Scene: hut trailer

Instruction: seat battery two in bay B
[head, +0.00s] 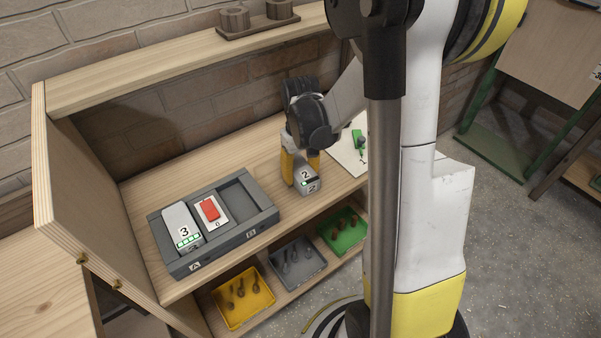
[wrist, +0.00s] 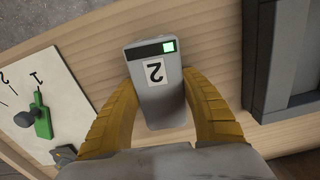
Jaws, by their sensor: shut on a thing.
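Battery two (head: 306,179) is a grey block with a white "2" label and a lit green square. My gripper (head: 301,168) is shut on it, with yellow fingers on both sides. In the wrist view battery two (wrist: 155,85) sits between the fingers (wrist: 157,110). It is at the bench's front part, right of the dark grey charger (head: 263,205); I cannot tell whether it touches the bench. Battery three (head: 179,221) sits in bay A at the left of the charger. Bay B (head: 238,201), at the right, is empty. The charger's edge also shows in the wrist view (wrist: 262,60).
A red switch (head: 210,209) on a white plate lies between the bays. A white board (head: 348,160) with a green lever (head: 358,140) lies right of my gripper. Yellow (head: 243,297), grey (head: 296,262) and green (head: 342,231) trays sit on the shelf below. A wooden side panel bounds the left.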

